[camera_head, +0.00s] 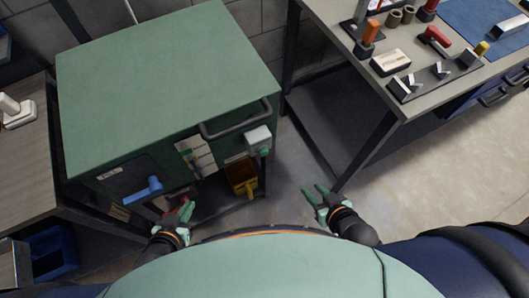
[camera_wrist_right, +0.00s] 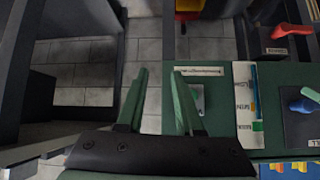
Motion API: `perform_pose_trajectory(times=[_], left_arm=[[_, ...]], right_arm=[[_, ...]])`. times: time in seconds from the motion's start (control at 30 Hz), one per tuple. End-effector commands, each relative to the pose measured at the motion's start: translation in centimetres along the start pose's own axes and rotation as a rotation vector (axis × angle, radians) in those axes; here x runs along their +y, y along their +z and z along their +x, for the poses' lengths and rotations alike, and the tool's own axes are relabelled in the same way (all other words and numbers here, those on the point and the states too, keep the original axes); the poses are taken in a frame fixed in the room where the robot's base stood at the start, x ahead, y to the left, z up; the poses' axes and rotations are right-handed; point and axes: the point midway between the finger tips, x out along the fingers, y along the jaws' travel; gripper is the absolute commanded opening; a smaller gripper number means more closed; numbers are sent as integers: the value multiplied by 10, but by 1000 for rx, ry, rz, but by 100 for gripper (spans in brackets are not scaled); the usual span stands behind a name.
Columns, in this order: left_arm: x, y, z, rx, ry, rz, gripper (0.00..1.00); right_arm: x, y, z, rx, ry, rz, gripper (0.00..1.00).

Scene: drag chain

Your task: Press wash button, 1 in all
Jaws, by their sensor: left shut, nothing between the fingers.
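The green machine (camera_head: 165,85) stands at the left, with controls on its front. A pale grey box with a green knob-like part (camera_head: 264,152) sits at its right front corner; I cannot tell whether this is the wash button. A blue lever (camera_head: 145,191) and a label panel (camera_head: 196,157) are further left. My left gripper (camera_head: 183,212) is shut and empty, low in front of the machine, close to a red part. My right gripper (camera_head: 313,190) is open and empty, to the right of the machine; its fingers also show in the right wrist view (camera_wrist_right: 160,75).
A workbench (camera_head: 333,45) with fixtures and tools stands at the upper right; its leg is near my right gripper. A yellow part (camera_head: 241,175) is below the machine's front. A wooden table (camera_head: 28,150) and blue bin (camera_head: 50,252) are at the left. Floor is clear at lower right.

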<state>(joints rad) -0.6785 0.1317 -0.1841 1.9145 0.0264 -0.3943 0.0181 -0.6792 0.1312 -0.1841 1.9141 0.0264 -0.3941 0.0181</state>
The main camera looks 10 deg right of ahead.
Motion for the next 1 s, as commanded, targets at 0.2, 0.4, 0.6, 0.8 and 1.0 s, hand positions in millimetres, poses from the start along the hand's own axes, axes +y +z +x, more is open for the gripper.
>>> perform_pose_trajectory(times=[0.2,0.4,0.6,0.8,1.0], left_arm=[[0,0,0,0,0,0,0],[0,0,0,0,0,0,0],[0,0,0,0,0,0,0],[0,0,0,0,0,0,0],[0,0,0,0,0,0,0]], right_arm=[[0,0,0,0,0,0,10],[0,0,0,0,0,0,0],[0,0,0,0,0,0,0],[0,0,0,0,0,0,0],[0,0,0,0,0,0,0]])
